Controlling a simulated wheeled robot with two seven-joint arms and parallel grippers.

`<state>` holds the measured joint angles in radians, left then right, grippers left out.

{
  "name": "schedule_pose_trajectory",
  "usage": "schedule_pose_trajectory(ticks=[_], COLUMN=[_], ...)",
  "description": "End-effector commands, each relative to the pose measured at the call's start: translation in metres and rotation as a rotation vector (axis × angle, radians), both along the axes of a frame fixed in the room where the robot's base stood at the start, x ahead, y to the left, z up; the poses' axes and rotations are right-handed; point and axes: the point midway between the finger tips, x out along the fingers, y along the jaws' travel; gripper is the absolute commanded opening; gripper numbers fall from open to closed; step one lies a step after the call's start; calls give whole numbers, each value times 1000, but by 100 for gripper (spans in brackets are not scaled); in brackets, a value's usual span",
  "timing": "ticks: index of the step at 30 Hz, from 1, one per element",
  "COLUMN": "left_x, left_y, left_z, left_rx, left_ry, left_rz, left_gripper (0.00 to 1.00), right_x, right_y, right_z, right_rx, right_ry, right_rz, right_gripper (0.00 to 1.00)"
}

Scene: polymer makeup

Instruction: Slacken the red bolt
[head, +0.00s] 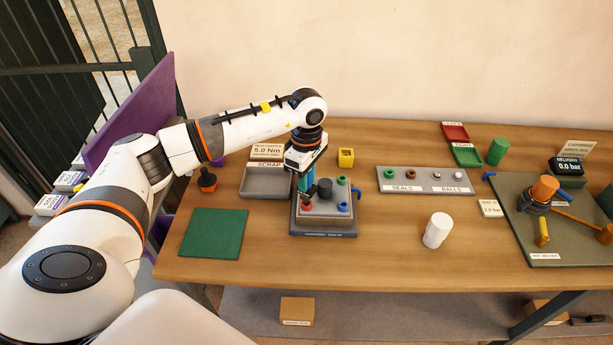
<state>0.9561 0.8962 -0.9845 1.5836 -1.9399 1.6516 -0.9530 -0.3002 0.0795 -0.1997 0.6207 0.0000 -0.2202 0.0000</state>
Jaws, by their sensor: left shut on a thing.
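My left gripper (305,165) points down over a small grey block fixture (325,222) on the wooden table. It is shut on a teal upright tool (303,183), whose lower end is over the left part of the fixture. A small red bolt head (306,208) shows at the front left of the fixture top, close below the tool. I cannot tell whether the tool touches it. A green bolt (342,181), a blue bolt (342,206) and a dark cylinder (324,188) are also on the fixture. My right gripper is not in view.
A grey scrap tray (265,182) is left of the fixture, with a green mat (213,233) in front of it. A yellow block (346,157) stands behind. A seals-and-balls tray (425,180), white cylinder (437,230) and a test rig (543,190) are right. The table front is clear.

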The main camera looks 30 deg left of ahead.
Motion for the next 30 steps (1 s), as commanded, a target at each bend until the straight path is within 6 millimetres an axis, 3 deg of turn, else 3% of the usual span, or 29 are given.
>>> schedule_pose_trajectory(ticks=[6, 14, 21, 30], left_x=[0, 0, 0, 0], left_y=[0, 0, 0, 1], left_z=[0, 1, 1, 1], left_rx=[0, 0, 0, 0], left_ry=[-2, -2, -2, -2], left_rz=[145, 157, 308, 347], left_gripper=[0, 0, 0, 0], right_x=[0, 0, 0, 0], right_y=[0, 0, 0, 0], right_z=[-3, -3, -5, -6], right_rx=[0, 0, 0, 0], right_ry=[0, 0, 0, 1], right_rz=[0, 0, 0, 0], right_gripper=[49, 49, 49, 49])
